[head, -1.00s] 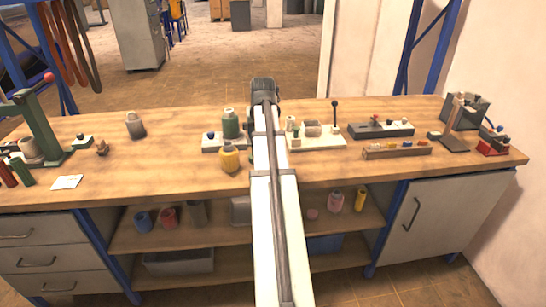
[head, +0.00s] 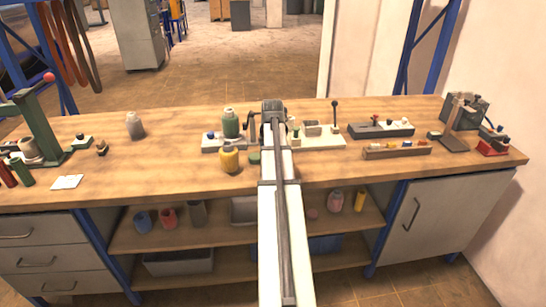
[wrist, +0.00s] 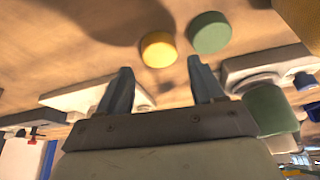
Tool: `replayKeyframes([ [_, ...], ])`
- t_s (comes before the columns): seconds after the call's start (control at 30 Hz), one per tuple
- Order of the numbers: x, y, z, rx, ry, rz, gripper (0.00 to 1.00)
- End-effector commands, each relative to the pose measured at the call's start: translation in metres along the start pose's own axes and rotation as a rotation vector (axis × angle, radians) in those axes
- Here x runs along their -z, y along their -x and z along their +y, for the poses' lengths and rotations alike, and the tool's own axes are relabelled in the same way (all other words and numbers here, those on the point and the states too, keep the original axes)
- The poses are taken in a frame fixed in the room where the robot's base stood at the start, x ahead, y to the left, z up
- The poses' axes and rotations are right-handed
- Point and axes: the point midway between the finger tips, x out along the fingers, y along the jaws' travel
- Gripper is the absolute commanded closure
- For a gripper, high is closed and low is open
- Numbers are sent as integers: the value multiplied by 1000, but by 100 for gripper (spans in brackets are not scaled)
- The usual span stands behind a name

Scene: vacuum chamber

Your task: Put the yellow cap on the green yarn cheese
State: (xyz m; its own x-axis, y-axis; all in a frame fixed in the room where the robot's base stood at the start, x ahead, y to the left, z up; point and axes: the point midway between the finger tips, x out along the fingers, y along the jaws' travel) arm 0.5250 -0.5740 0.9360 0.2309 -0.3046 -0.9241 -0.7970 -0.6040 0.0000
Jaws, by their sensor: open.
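The green yarn cheese (head: 230,124), with a pale top, stands upright on a pale plate left of my arm in the head view; its green side shows at the right of the wrist view (wrist: 270,108). The yellow cap (wrist: 158,50), a flat round disc, lies on the bench beside a similar green disc (wrist: 209,33). The green disc shows in the head view (head: 254,158); the yellow cap is hidden there behind my arm. My gripper (wrist: 160,64) is open and empty, its fingertips just short of the yellow cap in the wrist view.
A yellow yarn cheese (head: 229,160) stands in front of the green one. The pale plate (head: 209,148) under the green one also bears a blue knob. Another pale plate (head: 318,142) with fittings lies right of my arm.

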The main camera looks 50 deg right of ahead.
Motion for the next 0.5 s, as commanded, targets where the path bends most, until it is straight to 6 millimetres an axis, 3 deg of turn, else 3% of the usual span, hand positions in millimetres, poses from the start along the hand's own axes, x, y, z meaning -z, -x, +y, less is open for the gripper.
replayKeyframes([
  [0.27,1,-13,1,0,0,0,33],
  [0.5,1,-42,2,0,0,-1,33],
])
